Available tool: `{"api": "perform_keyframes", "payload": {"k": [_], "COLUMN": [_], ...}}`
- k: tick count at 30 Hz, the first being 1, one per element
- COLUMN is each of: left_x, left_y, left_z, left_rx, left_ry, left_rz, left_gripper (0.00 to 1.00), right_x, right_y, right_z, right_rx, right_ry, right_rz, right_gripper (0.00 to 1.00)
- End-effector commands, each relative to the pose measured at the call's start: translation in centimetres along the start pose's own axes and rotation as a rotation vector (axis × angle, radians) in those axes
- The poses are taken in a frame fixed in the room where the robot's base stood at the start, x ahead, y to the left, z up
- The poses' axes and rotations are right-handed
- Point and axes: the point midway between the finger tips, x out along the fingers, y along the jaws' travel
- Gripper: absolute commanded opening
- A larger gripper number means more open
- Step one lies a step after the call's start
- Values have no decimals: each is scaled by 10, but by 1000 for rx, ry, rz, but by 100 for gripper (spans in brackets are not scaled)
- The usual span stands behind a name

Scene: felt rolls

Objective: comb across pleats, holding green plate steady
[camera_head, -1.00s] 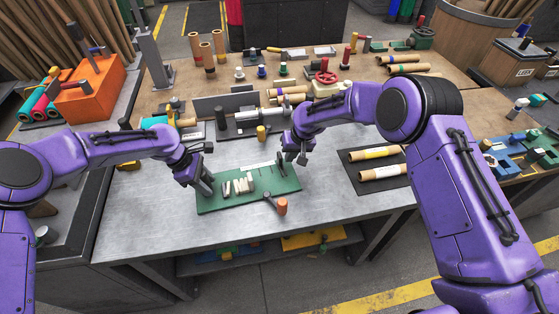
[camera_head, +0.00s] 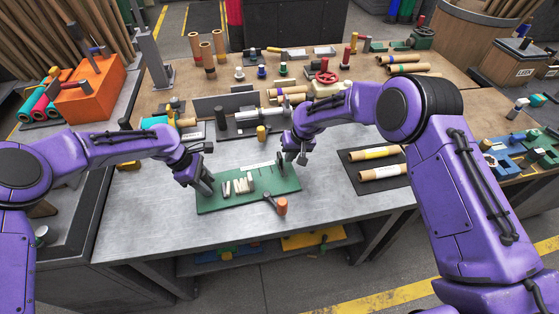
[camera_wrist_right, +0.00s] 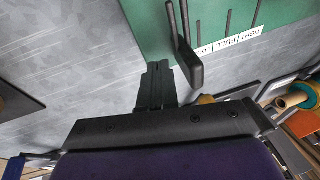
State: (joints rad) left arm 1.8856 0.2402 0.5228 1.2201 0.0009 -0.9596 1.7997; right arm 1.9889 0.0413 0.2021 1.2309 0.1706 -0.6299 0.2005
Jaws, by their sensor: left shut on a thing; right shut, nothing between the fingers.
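The green plate (camera_head: 212,207) lies on the grey bench top, and its green surface also shows in the right wrist view (camera_wrist_right: 150,22). Pale upright pleats (camera_head: 238,186) stand in a row on its left half. My left gripper (camera_head: 207,190) is shut at the plate's left edge. My right gripper (camera_head: 302,160) is shut and empty, just beyond the plate's back right corner; its closed fingers (camera_wrist_right: 155,85) also show in the wrist view. A tool with an orange end (camera_head: 281,206) lies at the plate's front right; I cannot tell whether it is the comb.
A dark angled bar (camera_wrist_right: 187,58) rises beside a white lettered strip (camera_wrist_right: 235,42), close to my right fingers. A black mat with cardboard rolls (camera_head: 378,172) lies to the right. A yellow-topped post (camera_head: 262,133) stands behind the plate. The bench front is clear.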

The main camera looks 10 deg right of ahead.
Motion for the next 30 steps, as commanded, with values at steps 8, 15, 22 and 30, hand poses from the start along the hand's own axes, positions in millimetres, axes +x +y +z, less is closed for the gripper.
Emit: {"api": "perform_keyframes", "payload": {"k": [8, 15, 22, 30], "left_x": [0, 0, 0, 0], "left_y": [0, 0, 0, 0], "left_z": [0, 0, 0, 0], "left_rx": [0, 0, 0, 0], "left_ry": [0, 0, 0, 0], "left_rz": [0, 0, 0, 0], "left_gripper": [0, 0, 0, 0], "right_x": [0, 2, 4, 6], "right_y": [0, -8, -18, -31], "right_z": [0, 1, 2, 4], "right_rx": [0, -1, 0, -1], "right_ry": [0, 0, 0, -1], "right_rz": [0, 0, 0, -1], "right_gripper": [0, 0, 0, 0]}}
